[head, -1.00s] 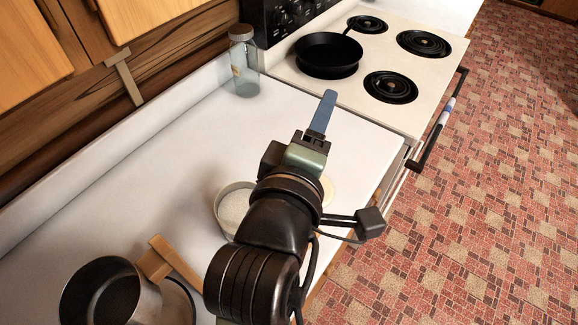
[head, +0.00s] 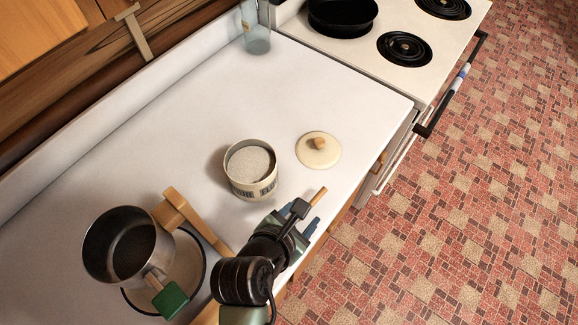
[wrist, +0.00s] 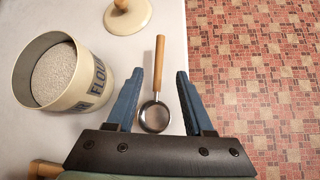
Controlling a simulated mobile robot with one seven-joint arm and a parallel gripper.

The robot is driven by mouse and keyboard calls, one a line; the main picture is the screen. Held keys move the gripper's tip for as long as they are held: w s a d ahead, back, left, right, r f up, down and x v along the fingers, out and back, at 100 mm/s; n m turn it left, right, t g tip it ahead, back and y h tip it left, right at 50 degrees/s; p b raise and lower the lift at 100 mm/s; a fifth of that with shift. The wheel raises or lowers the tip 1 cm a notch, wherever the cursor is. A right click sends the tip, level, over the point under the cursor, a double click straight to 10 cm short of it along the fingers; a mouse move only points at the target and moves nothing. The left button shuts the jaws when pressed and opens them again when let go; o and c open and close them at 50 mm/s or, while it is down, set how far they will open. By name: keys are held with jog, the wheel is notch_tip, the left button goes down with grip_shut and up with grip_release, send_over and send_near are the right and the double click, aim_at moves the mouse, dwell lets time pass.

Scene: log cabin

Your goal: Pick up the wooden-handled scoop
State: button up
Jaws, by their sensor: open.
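The scoop has a wooden handle (wrist: 160,62) and a round metal bowl (wrist: 155,116). In the wrist view it lies on the white counter near the front edge, handle pointing away. In the head view only part of its wooden handle (head: 319,195) shows, and my arm hides the rest. My gripper (wrist: 160,77) is open and empty, its blue fingers on either side of the scoop in the wrist view. The scoop seems to lie below the fingers; I cannot tell the gap. In the head view my gripper (head: 306,222) is at the counter's front edge.
An open flour canister (head: 251,184) stands left of the scoop, its round lid (head: 322,158) lying beyond. A saucepan (head: 112,235), a wooden piece (head: 181,210) and a green-ended item (head: 170,299) are at lower left. A glass jar (head: 257,42) and stove (head: 379,28) lie farther off.

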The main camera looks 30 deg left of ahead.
aim_at(312, 203)
jog(key=shift+x, duration=3.65)
jog(key=shift+s+a+f, duration=0.1)
jog(key=shift+a, duration=0.05)
jog(key=shift+c, duration=0.2)
grip_shut()
